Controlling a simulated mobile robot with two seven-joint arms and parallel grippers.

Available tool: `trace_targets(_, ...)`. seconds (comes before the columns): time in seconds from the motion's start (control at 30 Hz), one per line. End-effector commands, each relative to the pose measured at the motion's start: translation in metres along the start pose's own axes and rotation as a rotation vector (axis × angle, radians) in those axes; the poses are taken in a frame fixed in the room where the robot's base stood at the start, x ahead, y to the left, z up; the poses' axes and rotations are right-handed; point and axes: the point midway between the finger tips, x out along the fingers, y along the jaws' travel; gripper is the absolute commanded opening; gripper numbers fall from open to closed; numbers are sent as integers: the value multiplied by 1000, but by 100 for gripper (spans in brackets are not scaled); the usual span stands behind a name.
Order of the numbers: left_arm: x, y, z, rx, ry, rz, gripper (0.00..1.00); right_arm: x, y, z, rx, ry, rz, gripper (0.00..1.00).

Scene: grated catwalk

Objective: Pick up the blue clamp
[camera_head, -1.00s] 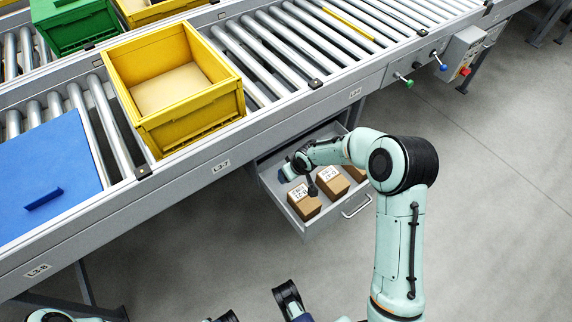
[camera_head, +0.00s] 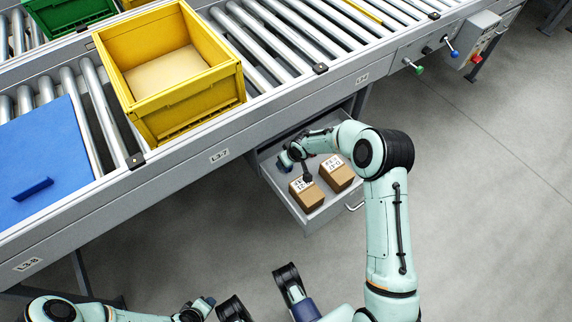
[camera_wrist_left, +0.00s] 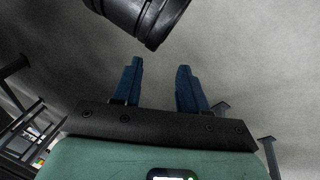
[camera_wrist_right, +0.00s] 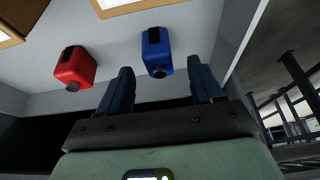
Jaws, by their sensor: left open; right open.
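The blue clamp (camera_wrist_right: 157,48), a small blue block with a black strip and a dark knob, lies on the light floor of the open drawer (camera_head: 284,203) in the right wrist view. My right gripper (camera_wrist_right: 161,84) is open and empty. Its fingers point toward the clamp, which shows just beyond and between the fingertips; I cannot tell the exact gap. In the head view my right gripper (camera_head: 286,159) is over the drawer's far left part, and I cannot make out the clamp there. My left gripper (camera_wrist_left: 160,72) is open and empty, away from the drawer.
A similar red clamp (camera_wrist_right: 75,68) lies left of the blue one. Two labelled cardboard boxes (camera_head: 307,196) (camera_head: 337,178) sit in the drawer's near part. The conveyor (camera_head: 215,155) with a yellow crate (camera_head: 190,112) overhangs the drawer. Grey floor on the right is clear.

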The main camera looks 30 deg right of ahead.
Motion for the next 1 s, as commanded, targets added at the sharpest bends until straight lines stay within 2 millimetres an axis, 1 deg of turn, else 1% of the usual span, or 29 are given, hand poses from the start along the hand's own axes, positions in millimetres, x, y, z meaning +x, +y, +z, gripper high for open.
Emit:
trace_targets(0.03,6,-2,-4,-2,13,-2,43,13,0,1,2,-3,-2,66)
trace_targets(0.1,11,-4,-11,-3,32,-3,43,24,2,0,2,-3,0,66)
trace_targets(0.2,14,-5,-17,-4,51,-4,43,35,1,0,1,-2,-1,66)
trace_targets(0.3,15,-6,-20,-5,60,-5,43,39,1,-1,1,-1,-1,66)
trace_targets(0.5,15,-5,-20,-5,61,-5,43,39,1,-1,1,-1,0,66)
trace_targets(0.53,15,-5,-20,-5,60,-5,43,38,1,-1,1,-1,0,63)
trace_targets(0.57,15,-5,-20,-5,60,-5,43,38,1,-1,1,-1,0,53)
trace_targets(0.6,15,-5,-20,-5,60,-5,43,38,1,-1,1,-1,0,40)
trace_targets(0.7,15,-5,-20,-5,60,-5,43,38,1,-1,1,-1,0,10)
trace_targets(1.0,14,-5,-20,-4,58,-4,43,37,1,-2,0,0,0,9)
